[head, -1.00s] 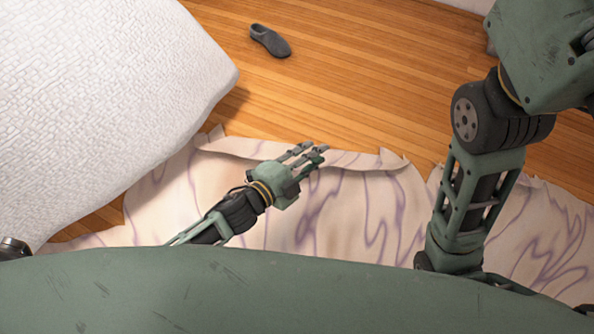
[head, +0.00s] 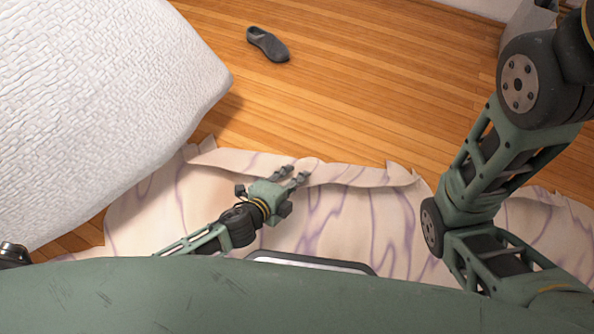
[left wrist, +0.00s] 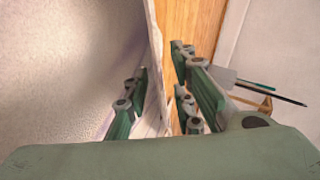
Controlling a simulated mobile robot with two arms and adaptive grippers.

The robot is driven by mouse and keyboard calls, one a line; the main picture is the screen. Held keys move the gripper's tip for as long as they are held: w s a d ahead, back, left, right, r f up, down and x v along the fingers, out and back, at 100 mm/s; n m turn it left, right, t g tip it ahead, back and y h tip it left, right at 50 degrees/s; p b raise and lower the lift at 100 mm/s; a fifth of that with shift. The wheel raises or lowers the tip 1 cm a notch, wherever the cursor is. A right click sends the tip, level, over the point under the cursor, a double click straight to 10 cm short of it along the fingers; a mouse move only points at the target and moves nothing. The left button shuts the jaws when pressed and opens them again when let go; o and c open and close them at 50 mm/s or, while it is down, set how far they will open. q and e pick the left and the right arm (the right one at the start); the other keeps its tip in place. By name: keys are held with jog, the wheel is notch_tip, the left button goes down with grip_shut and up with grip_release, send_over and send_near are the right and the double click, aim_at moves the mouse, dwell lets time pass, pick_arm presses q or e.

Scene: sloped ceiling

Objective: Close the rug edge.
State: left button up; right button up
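The rug (head: 370,218) is cream with purple veins and lies on the wood floor in front of me. Its far edge (head: 360,176) is a raised, curled strip in the head view, with pointed bits at both ends. My left gripper (head: 292,174) is at the middle of this edge, its two sides apart. In the left wrist view the gripper (left wrist: 155,100) is open, and a thin pale edge of the rug (left wrist: 155,70) runs between its fingers. I cannot tell whether they touch it. My right arm shows at the right, but its gripper is out of view.
A white textured bed or cushion (head: 100,110) fills the left side, close to the rug. A dark grey shoe (head: 268,44) lies on the floor (head: 350,90) beyond the rug. A grey container (head: 530,25) stands at the back right. The floor between is clear.

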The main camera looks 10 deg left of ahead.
pick_arm(q)
jog(key=shift+w+d+f, duration=0.15)
jog(key=shift+w+d, duration=0.05)
jog(key=shift+w, duration=0.1)
grip_shut()
dwell(0.5)
